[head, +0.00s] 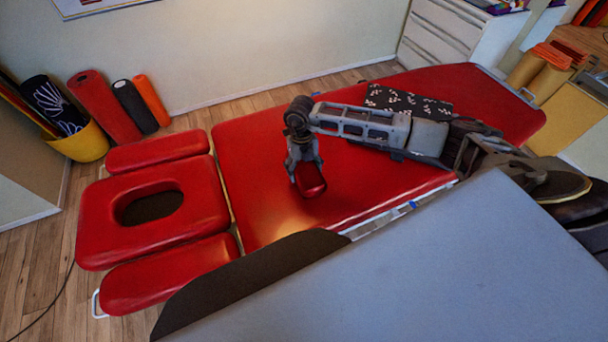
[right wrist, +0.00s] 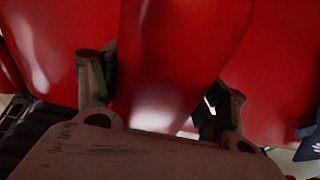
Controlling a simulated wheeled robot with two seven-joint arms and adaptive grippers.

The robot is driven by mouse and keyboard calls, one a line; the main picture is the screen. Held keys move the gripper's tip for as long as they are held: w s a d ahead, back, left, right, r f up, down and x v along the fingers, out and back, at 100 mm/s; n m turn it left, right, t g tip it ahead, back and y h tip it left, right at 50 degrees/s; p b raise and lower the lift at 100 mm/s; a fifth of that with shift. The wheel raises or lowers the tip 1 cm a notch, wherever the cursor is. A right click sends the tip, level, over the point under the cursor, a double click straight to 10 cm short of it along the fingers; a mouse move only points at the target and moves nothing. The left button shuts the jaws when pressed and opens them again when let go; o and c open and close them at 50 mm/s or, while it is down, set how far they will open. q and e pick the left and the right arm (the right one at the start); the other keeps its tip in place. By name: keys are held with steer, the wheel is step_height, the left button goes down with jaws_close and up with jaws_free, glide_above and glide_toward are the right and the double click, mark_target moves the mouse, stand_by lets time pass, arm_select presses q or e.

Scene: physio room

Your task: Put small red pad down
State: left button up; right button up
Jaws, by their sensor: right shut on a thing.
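The small red pad (head: 310,180) is a short rounded red block in the head view, under my right gripper (head: 304,166). My right gripper is shut on it, with a finger on either side. In the right wrist view the pad (right wrist: 175,60) fills the middle between the two fingers of the right gripper (right wrist: 155,95). The pad is over the red massage table (head: 270,150), near its middle left. I cannot tell whether it touches the table top, as both are the same red. My left gripper is not in view.
The table's head section (head: 100,230) with an oval hole and two side pads lies at the left. A dark patterned cloth (head: 405,101) lies behind my right arm. A yellow bin (head: 84,144) with rolled mats stands at the far left. The table top is clear around the pad.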

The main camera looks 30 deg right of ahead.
steer(key=shift+f, duration=0.35)
step_height(320, 180, down, 3)
steer(key=shift+r, duration=0.2)
steer(key=shift+f, duration=0.2)
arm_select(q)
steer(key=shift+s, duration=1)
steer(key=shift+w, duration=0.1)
